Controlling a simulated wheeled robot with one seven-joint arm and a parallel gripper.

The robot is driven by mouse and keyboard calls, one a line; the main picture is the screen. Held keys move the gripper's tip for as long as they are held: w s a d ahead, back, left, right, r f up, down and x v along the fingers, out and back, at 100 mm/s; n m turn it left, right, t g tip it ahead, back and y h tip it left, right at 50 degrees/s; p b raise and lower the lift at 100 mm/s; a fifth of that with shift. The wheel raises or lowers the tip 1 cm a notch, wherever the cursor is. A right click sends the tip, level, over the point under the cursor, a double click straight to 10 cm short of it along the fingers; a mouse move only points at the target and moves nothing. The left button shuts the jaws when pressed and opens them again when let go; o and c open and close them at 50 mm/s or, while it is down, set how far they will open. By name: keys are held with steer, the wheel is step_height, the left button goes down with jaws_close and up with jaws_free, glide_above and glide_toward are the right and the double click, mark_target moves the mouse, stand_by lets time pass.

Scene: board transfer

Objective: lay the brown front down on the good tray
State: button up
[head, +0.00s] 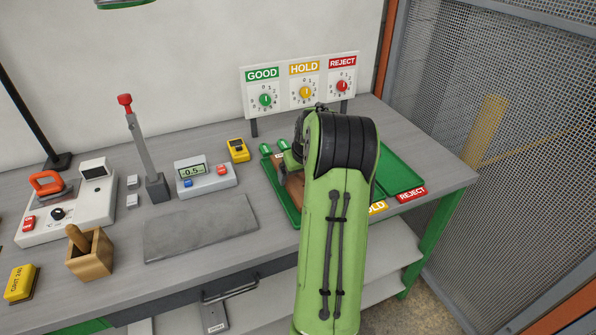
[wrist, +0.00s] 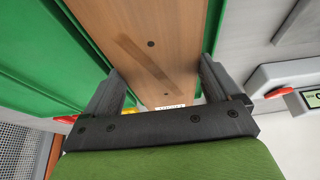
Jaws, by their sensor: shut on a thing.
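The brown front (wrist: 150,25) is a flat wood-coloured board with two dark holes and a darker streak across its face. My gripper (wrist: 160,72) is shut on it, one finger at each long edge. In the head view a small part of the brown front (head: 295,190) shows left of my green arm, over the good tray (head: 272,187), the green leftmost tray. Green tray surface shows on both sides of the board in the wrist view. I cannot tell whether the board touches the tray floor. My arm hides most of the board and my gripper in the head view.
The reject tray (head: 402,176) is at the right; my arm mostly covers the hold tray. A sign panel (head: 303,85) with three dials stands behind. Left are a display box (head: 206,178), a lever post (head: 140,150), a grey mat (head: 200,228) and a wooden box (head: 90,256).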

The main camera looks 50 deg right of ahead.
steer(key=shift+f, duration=0.65)
steer(key=shift+f+b, duration=0.3)
steer(key=shift+b, duration=0.15)
steer(key=o, duration=0.9)
steer(key=shift+o, duration=0.2)
steer(key=shift+r, duration=0.1)
steer(key=p+v, duration=0.3)
steer(key=v, duration=1.2)
steer(key=shift+s+r, duration=0.15)
steer(key=shift+r, duration=0.1)
steer(key=shift+a, duration=0.2)
